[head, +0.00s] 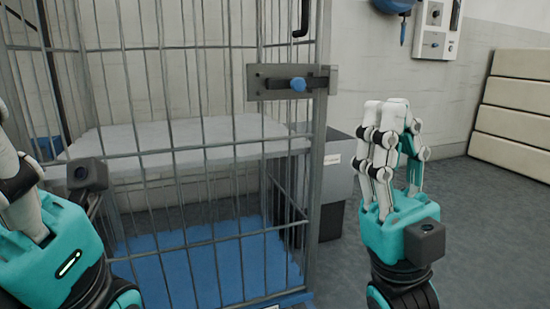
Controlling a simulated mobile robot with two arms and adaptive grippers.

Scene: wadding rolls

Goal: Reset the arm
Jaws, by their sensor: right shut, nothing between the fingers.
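My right gripper (388,112) is at the right of the head view, fingers pointing up. It is shut and empty, apart from the cage, in front of the grey floor and pale wall. My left gripper (20,185) is at the left edge, in front of the cage bars. Its fingertips are cut off by the frame, so I cannot see whether it is open or shut. Neither gripper is seen holding anything.
A grey barred cage (318,170) fills the left and middle, with a latch (268,94) on its front, a pale shelf (190,140) and a blue floor (190,275) inside. A grey cabinet (338,175) stands behind it. Stacked cream panels (515,120) are at far right.

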